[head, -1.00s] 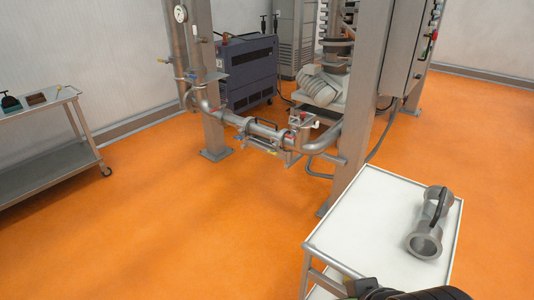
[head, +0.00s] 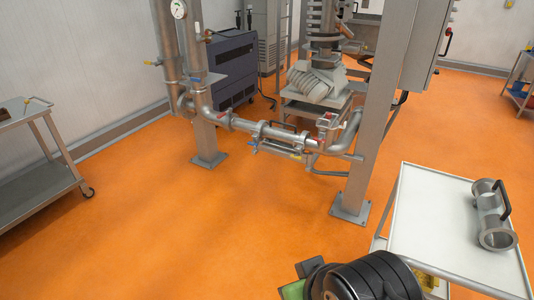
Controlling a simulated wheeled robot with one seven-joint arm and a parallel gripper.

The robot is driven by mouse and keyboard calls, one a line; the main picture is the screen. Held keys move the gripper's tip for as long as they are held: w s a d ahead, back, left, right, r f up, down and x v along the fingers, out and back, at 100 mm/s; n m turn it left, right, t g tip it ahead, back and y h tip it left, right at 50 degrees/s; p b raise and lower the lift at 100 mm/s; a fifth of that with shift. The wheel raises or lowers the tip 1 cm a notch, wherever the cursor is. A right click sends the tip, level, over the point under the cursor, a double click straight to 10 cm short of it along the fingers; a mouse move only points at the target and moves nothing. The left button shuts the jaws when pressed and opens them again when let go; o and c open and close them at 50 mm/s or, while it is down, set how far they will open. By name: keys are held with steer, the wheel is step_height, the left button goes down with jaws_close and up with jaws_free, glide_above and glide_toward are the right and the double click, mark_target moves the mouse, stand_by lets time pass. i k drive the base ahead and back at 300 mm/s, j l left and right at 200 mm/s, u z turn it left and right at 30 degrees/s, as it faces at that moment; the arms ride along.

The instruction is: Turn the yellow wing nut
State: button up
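In the head view, a horizontal steel pipe assembly (head: 270,132) runs between the upright frame posts, with a black handle, red parts and small blue parts on it. A small yellow spot (head: 296,156) shows at the underside of its right part; it is too small to tell whether it is the yellow wing nut. My arm (head: 365,280) shows as dark rounded parts at the bottom edge, well short of the pipe. The fingers of my gripper cannot be made out.
A white-topped cart (head: 430,215) with a flanged steel pipe piece (head: 493,214) stands at the right. A grey cart (head: 40,165) stands at the left. Steel posts (head: 372,150) flank the pipe. The orange floor (head: 180,240) before it is clear.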

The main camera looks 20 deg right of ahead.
mark_target(296, 156)
steer(key=i+j, duration=0.2)
steer(key=i, duration=0.35)
steer(key=i+j+u, duration=0.1)
steer(key=i, duration=0.45)
steer(key=i+j+u, duration=0.1)
steer(key=i, duration=0.45)
steer(key=i+l, duration=0.45)
steer(key=i, duration=0.2)
steer(key=i+l+u, duration=0.15)
steer(key=i+l, duration=0.3)
steer(key=i, duration=0.15)
